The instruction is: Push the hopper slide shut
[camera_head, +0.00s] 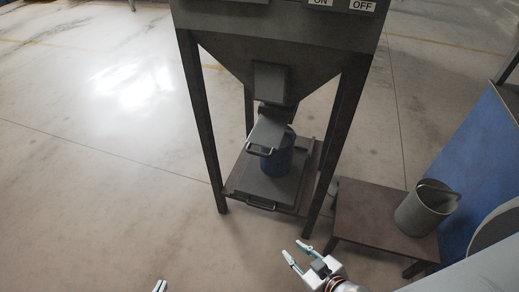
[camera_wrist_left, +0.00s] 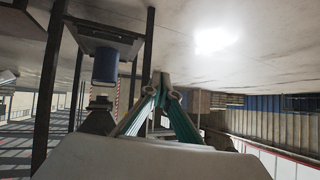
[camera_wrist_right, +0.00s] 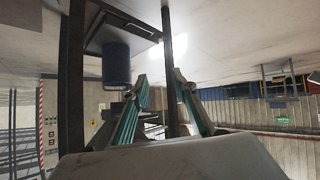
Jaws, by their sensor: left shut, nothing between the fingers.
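The hopper (camera_head: 270,66) is a dark grey funnel on a four-legged frame. Its slide (camera_head: 267,133), a flat grey plate with a loop handle (camera_head: 261,151), sticks out at the front below the hopper's outlet. A blue container (camera_head: 277,161) stands below, partly covered by the slide; it also shows in the left wrist view (camera_wrist_left: 106,66) and right wrist view (camera_wrist_right: 116,62). My left gripper (camera_head: 160,286) is shut and empty at the bottom edge, well apart from the slide. My right gripper (camera_head: 296,250) is open and empty, in front of the frame's right leg.
The blue container stands on a low platform (camera_head: 240,182) with its own front handle (camera_head: 262,206). At right, a brown side table (camera_head: 372,218) holds a grey metal bucket (camera_head: 425,212). A blue panel (camera_head: 478,150) stands further right. The floor left of the frame is clear.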

